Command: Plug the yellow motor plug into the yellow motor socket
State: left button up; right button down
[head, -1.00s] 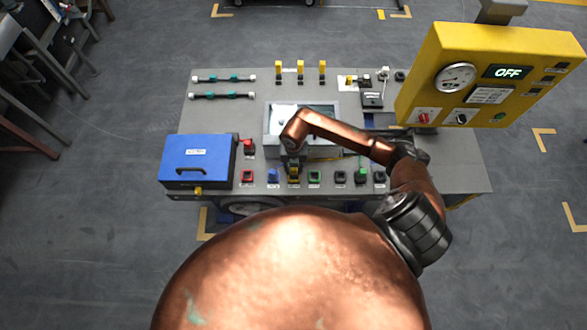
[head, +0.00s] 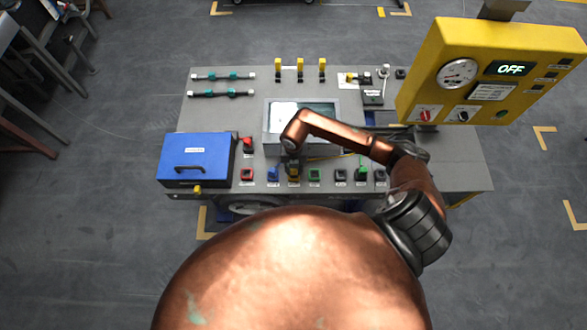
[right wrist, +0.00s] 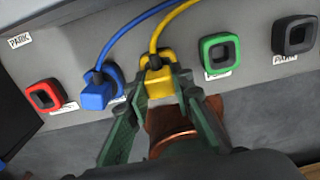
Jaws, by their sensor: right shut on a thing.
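The yellow motor plug (right wrist: 158,80) sits in the front row of sockets on the bench, with a yellow cable rising from its top. It also shows in the head view (head: 293,175), small and partly covered by my arm. My right gripper (right wrist: 160,108) has its green fingers on either side of the plug and is shut on it. Whether the plug is seated in a socket there or lifted slightly cannot be told. My left gripper is not in view.
A blue plug (right wrist: 96,92) with a blue cable is close left of the yellow one, and a green socket (right wrist: 219,53) is close right. A red socket (right wrist: 46,95) and a black socket (right wrist: 295,35) flank them. A blue box (head: 196,158) and yellow panel (head: 480,75) stand at the sides.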

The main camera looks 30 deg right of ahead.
jog(key=shift+f, duration=0.35)
jog(key=c, duration=1.6)
grip_release()
jog(key=shift+r, duration=0.1)
notch_tip(320, 180, up, 12)
jog(key=shift+a, duration=0.1)
